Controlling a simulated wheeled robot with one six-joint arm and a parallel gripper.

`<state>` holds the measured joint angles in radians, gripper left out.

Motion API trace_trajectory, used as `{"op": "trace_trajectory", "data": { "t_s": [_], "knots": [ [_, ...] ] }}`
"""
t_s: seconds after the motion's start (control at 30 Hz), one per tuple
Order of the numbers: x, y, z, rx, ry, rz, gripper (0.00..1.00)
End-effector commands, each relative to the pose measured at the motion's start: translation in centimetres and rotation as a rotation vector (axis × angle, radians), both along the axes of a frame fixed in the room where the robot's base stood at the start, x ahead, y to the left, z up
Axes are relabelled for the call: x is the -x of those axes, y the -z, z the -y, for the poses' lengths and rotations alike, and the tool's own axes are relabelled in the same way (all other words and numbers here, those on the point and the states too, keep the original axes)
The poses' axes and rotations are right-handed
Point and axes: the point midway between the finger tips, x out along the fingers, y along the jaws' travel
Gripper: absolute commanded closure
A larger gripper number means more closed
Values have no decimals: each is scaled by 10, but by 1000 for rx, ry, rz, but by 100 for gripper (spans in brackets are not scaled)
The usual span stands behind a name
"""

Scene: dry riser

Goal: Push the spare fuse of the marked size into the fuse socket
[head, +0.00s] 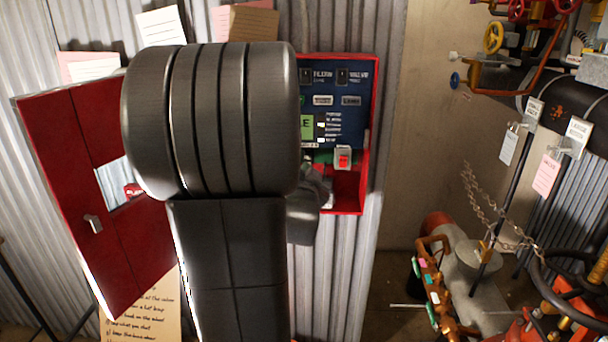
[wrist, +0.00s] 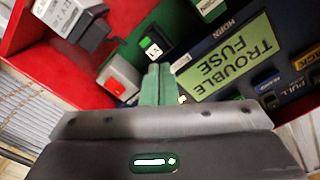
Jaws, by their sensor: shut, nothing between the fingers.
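My gripper (wrist: 160,72) is shut and empty in the wrist view, its narrow green fingers together. A green label reading "TROUBLE FUSE" (wrist: 228,55) lies to the right, upside down. It also shows in the head view (head: 306,127). No spare fuse or its marked size can be made out clearly. In the head view my arm hides the fingertips and part of the cabinet.
The red cabinet (head: 368,110) is open, its door (head: 60,150) swung left. A white unit with a red rocker switch (head: 343,158) stands close left of my fingers in the wrist view (wrist: 123,76). A grey labelled block (wrist: 75,22) sits upper left. Pipes and valves stand right.

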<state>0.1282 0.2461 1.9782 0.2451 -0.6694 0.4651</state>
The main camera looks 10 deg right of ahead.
Motion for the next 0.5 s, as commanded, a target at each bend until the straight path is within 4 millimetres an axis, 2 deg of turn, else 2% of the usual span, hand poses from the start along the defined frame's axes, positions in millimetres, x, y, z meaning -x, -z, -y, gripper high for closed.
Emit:
{"op": "trace_trajectory", "data": {
  "t_s": [0.2, 0.5],
  "knots": [
    [-19, 0, 5, -2, 0, -1, 100],
    [-23, 0, 7, -2, -1, 0, 100]
  ]
}}
